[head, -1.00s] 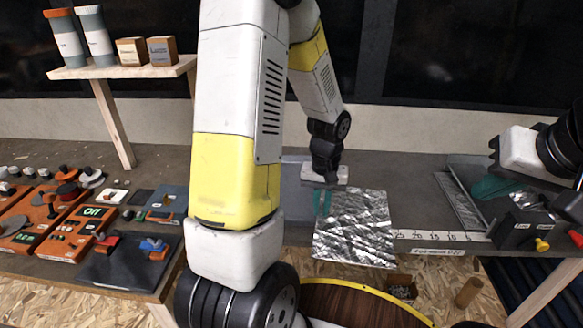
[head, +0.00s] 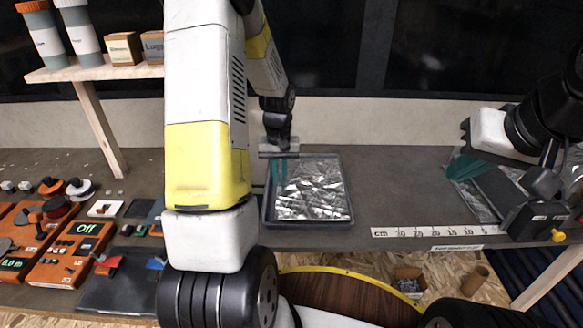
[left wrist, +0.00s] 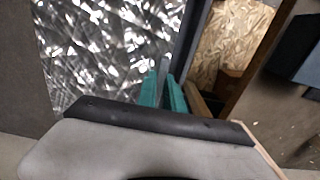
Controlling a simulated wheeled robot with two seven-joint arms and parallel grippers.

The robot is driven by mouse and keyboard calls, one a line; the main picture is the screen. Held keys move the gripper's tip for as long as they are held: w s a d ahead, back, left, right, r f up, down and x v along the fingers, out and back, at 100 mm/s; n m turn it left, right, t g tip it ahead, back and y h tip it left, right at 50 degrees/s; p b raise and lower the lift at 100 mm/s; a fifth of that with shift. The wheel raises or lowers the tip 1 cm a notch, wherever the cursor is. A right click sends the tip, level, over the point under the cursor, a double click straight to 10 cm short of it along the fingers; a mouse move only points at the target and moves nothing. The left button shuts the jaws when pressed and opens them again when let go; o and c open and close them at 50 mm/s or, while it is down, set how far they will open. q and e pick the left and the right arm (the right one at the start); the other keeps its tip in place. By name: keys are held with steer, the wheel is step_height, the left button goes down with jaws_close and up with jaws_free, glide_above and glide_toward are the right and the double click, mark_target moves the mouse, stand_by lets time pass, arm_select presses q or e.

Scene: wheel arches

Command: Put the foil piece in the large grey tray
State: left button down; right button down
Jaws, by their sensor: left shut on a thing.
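The foil piece (head: 315,190) is a crumpled silver sheet. It lies flat within the outline of the large grey tray (head: 266,218), whose dark rim shows around it. I cannot tell whether it touches the tray floor. My left gripper (head: 278,180) is shut on the foil's left side. In the left wrist view the gripper's teal fingers (left wrist: 163,88) are at the foil's edge (left wrist: 110,50), beside the dark tray rim (left wrist: 193,35). My right gripper (head: 470,168) is at the right, over a dark-framed panel (head: 495,195); its finger gap is unclear.
A white ruler strip (head: 430,231) lies along the bench's front edge. Orange devices (head: 75,250) and small parts crowd the bench at left, under a wooden shelf (head: 95,70). The bench between the tray and the right gripper is clear.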

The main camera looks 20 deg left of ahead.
arm_select(q)
steer(key=shift+w+a+f, duration=0.2)
steer(key=shift+w+a, duration=0.65)
steer(key=shift+w, duration=0.1)
steer(key=shift+f, duration=1.65)
steer(key=c, duration=1.7)
jaws_free()
steer(key=shift+f, duration=0.15)
steer(key=shift+c, duration=0.2)
